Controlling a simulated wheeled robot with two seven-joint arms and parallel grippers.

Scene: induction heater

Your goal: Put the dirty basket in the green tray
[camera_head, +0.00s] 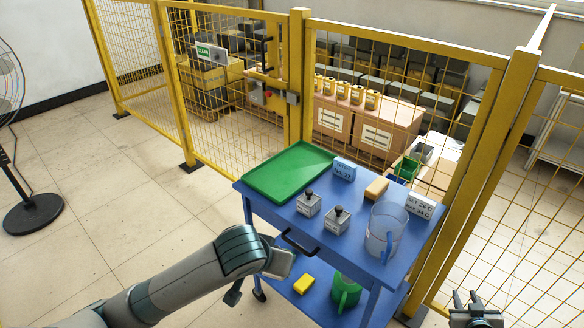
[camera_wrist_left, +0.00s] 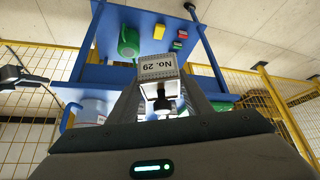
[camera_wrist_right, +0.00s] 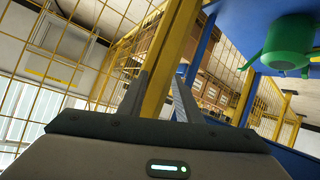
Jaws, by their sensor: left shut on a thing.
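The green tray (camera_head: 290,171) lies empty on the blue cart's top, at its back left. In the head view my left arm reaches to the cart's front edge and mostly hides this gripper. Two grey baskets with black knobs, one left (camera_head: 308,204) and one right (camera_head: 336,219), stand upright on the cart top, in front of the tray. I cannot tell which basket is dirty. My right gripper (camera_head: 475,308) is open and empty, right of the cart.
A green can (camera_head: 345,291) and a yellow block (camera_head: 304,284) are on the lower shelf. Yellow fencing (camera_head: 300,75) stands behind.

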